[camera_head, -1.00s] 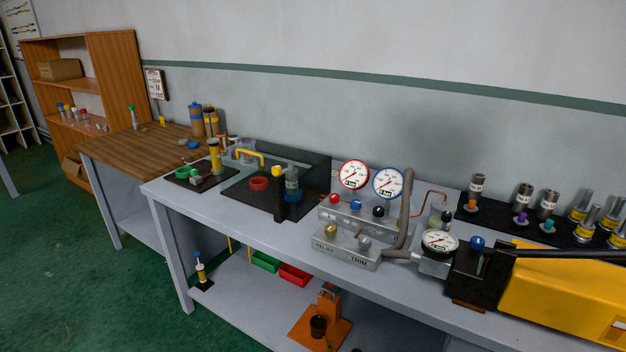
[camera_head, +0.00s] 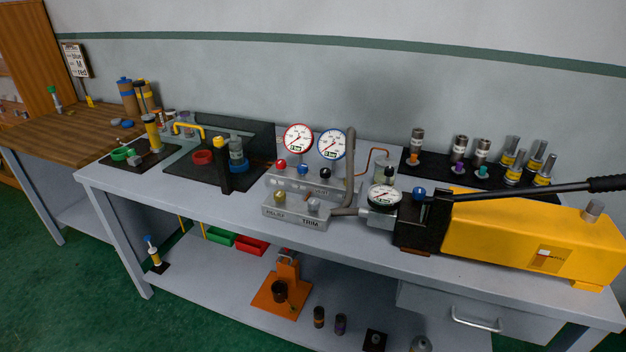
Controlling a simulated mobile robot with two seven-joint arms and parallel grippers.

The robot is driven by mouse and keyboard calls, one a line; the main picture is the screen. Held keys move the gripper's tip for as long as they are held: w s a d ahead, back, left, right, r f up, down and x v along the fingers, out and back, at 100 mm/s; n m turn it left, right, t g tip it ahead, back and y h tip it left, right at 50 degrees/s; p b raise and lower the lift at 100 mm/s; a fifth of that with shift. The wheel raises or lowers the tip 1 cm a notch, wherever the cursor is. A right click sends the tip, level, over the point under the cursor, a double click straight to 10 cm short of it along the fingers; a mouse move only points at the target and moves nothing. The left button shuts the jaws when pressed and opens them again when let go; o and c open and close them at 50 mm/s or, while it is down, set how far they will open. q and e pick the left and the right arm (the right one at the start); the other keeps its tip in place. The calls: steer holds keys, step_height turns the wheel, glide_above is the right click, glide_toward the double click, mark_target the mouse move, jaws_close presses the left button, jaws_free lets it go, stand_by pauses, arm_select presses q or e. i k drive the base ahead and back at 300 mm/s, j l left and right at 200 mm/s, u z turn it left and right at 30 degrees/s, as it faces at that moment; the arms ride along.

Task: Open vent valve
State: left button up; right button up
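A metal valve manifold (camera_head: 296,211) stands on the grey bench. It carries a red knob (camera_head: 281,164), a blue knob (camera_head: 302,169) and a black knob (camera_head: 325,173) below two dial gauges, one red-rimmed (camera_head: 298,138) and one blue-rimmed (camera_head: 332,144). Its lower block has a brass knob (camera_head: 279,196) and a silver knob (camera_head: 314,204), with lettering that seems to read RELIEF and TRIM. A yellow hand pump (camera_head: 500,243) with a black lever (camera_head: 540,190) has a blue knob (camera_head: 419,193) on its black end block. I cannot tell which knob is the vent valve. Neither gripper shows.
Metal fittings (camera_head: 417,142) stand on a black strip at the bench's back right. A black tray (camera_head: 182,171) and a yellow-handled item (camera_head: 188,127) are at left. An orange vise-like stand (camera_head: 282,290) is on the lower shelf. The bench's front edge is mostly clear.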

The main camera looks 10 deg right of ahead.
mark_target(325, 172)
steer(key=l+u, duration=0.35)
steer(key=l, duration=0.35)
steer(key=k+l+u, duration=0.1)
steer(key=l+u, duration=0.25)
steer(key=l, duration=0.3)
